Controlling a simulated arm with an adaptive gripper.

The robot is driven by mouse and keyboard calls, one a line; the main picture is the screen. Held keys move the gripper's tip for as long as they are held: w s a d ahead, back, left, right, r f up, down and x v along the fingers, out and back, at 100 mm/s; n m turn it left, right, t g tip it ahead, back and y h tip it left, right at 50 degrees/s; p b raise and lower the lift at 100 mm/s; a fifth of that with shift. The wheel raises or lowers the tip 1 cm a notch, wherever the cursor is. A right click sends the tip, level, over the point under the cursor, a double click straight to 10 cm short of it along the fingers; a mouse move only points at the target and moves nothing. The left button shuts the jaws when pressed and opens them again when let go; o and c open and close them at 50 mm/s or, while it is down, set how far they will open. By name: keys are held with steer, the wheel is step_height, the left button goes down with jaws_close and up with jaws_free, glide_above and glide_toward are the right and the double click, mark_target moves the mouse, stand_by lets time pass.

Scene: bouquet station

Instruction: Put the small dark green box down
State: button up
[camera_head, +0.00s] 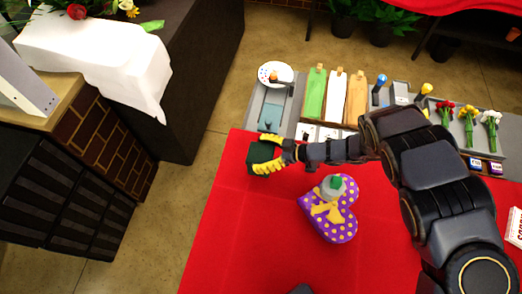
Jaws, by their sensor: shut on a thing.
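The small dark green box (259,154) is near the left edge of the red-covered table (235,230). My gripper (266,158) has yellow fingers and is shut on the box, reaching it from the right. Part of the box is hidden by the fingers. I cannot tell whether the box touches the table or is held slightly above it.
A purple heart-shaped box (342,228) with yellow dots stands right of the gripper, a small green-topped item (336,184) on it. Behind are a white plate (276,73), coloured boards (336,97) and several small bouquets (467,122). The table's front left is clear.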

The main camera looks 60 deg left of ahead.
mark_target(261, 152)
steer(key=o, duration=1.2)
steer(key=shift+f, duration=0.1)
steer(key=shift+c, duration=0.2)
steer(key=v, duration=0.4)
steer(key=shift+w, duration=0.25)
step_height(261, 152, up, 8)
steer(key=shift+d, duration=0.3)
steer(key=shift+w+f, duration=0.1)
steer(key=shift+f, duration=0.1)
